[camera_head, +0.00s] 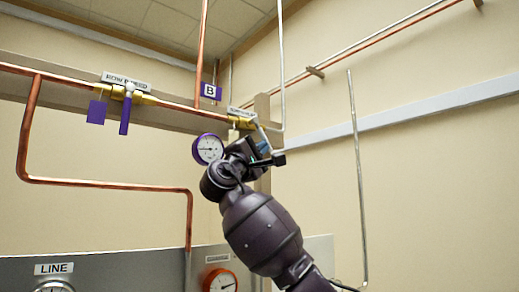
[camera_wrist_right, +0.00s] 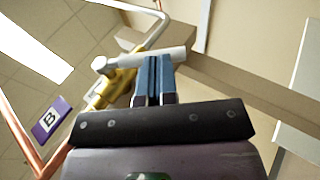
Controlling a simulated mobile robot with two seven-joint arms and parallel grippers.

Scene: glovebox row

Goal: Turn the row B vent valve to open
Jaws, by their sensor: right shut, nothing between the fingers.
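The row B vent valve (camera_head: 243,123) is a brass body on the copper pipe near the corner, under a small white label whose text is too small to read surely. In the right wrist view its brass body (camera_wrist_right: 108,92) carries a grey bar-like lever (camera_wrist_right: 133,60). My right gripper (camera_head: 264,149) is just below the valve. In the right wrist view its blue fingers (camera_wrist_right: 153,75) are together and empty, their tips at the lever; whether they touch it I cannot tell. My wrist hides part of the valve area in the head view. My left gripper is out of view.
A purple B tag (camera_head: 210,91) hangs above the pipe. A purple-rimmed gauge (camera_head: 208,149) is close left of my wrist. The row feed valve (camera_head: 126,95) with a purple lever is farther left. A grey panel with gauges (camera_head: 120,270) is below. The right wall has free room.

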